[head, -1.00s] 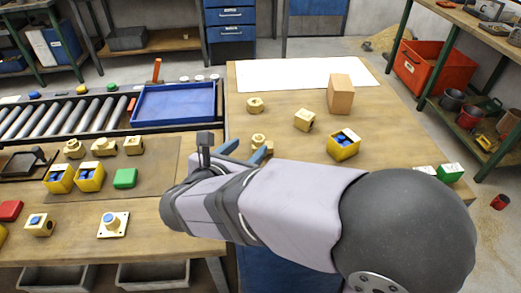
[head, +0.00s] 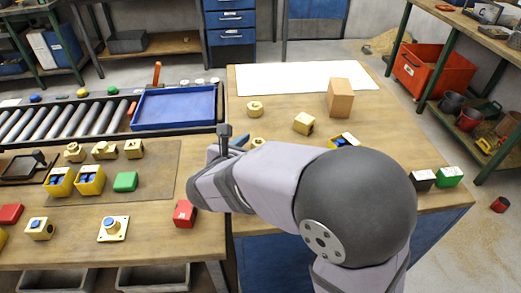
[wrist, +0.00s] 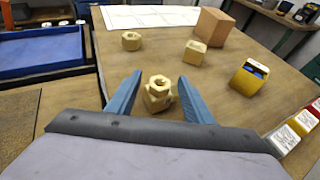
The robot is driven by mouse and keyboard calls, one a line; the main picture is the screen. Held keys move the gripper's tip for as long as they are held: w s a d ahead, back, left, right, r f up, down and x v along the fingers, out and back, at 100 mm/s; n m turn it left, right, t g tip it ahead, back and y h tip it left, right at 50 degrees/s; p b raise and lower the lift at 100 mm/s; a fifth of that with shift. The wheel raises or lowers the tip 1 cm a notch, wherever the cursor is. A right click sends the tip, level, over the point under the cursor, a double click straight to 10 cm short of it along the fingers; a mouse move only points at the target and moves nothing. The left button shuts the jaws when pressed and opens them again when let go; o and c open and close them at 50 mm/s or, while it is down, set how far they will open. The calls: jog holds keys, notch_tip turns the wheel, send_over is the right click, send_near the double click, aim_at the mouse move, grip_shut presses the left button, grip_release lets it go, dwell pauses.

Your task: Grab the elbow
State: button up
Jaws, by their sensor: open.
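A brass fitting with a round hole in its top and an opening in its side, which looks like the elbow (wrist: 158,93), stands on the wooden bench. In the wrist view it shows between the tips of my gripper (wrist: 153,88). The two blue fingers are apart, one on each side of it, and I see no clear contact. In the head view only the top of the fitting (head: 257,141) shows beside my gripper (head: 241,141); my arm hides the rest.
A round brass piece (wrist: 131,40), a brass block (wrist: 195,53) and a brown block (wrist: 213,27) stand farther back. A yellow box (wrist: 250,78) stands right. A blue tray (head: 175,106) lies left. Bare wood surrounds the fitting.

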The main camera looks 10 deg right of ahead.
grip_shut()
jog(key=shift+r, duration=0.1)
notch_tip(320, 180, up, 10)
jog(key=p, duration=0.1)
dwell(0.7)
